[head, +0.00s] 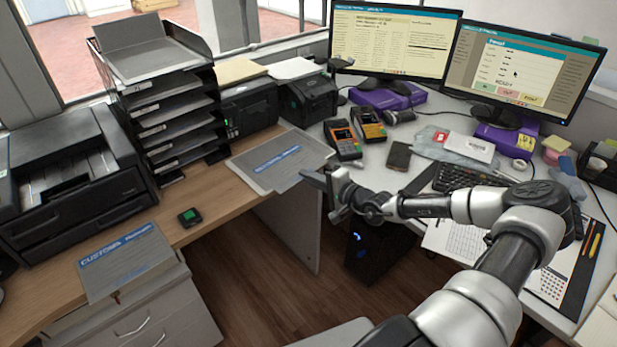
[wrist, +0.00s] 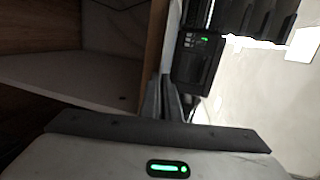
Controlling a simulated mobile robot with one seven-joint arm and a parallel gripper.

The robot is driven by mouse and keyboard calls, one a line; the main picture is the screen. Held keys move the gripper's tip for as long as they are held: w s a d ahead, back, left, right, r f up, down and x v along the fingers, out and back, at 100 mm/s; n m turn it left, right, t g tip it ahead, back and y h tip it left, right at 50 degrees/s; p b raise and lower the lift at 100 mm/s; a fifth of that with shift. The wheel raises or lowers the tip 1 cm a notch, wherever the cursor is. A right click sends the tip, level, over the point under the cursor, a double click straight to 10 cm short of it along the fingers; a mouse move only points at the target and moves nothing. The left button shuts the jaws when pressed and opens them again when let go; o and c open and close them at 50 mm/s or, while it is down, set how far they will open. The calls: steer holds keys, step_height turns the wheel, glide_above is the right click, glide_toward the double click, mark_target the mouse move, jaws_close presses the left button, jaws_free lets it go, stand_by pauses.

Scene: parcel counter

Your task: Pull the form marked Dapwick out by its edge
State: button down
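A grey form with a blue heading strip (head: 278,162) lies at the right end of the wooden desk, its near corner reaching the desk edge. A second grey form (head: 127,262), headed CUSTOMS, lies at the desk's front left and sticks out over the edge. The smaller name on each is too small to read, so I cannot tell which is Dapwick. My gripper (head: 322,183) is at the right edge of the first form. In the wrist view its fingers (wrist: 170,100) are close together around a narrow gap. Whether they grip the paper is unclear.
Card terminals (head: 343,139) stand behind my gripper on the white counter. A black letter-tray stack (head: 165,100) and a printer (head: 75,180) stand left. A small black device (head: 189,217) lies between the forms. Below my gripper is open floor, with a dark computer case (head: 375,255) nearby.

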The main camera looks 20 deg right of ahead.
steer(key=p+v, duration=0.1)
steer(key=v, duration=0.1)
steer(key=p+v, duration=0.1)
steer(key=shift+s+d+f, duration=0.15)
steer(key=shift+s+d, duration=0.05)
steer(key=shift+s, duration=0.2)
steer(key=shift+p, duration=0.3)
steer(key=s+r+p, duration=0.1)
steer(key=s+d+r+p, duration=0.1)
steer(key=s+r+p, duration=0.1)
steer(key=shift+s+d+p, duration=0.3)
steer(key=shift+d+p, duration=0.1)
steer(key=shift+r, duration=0.1)
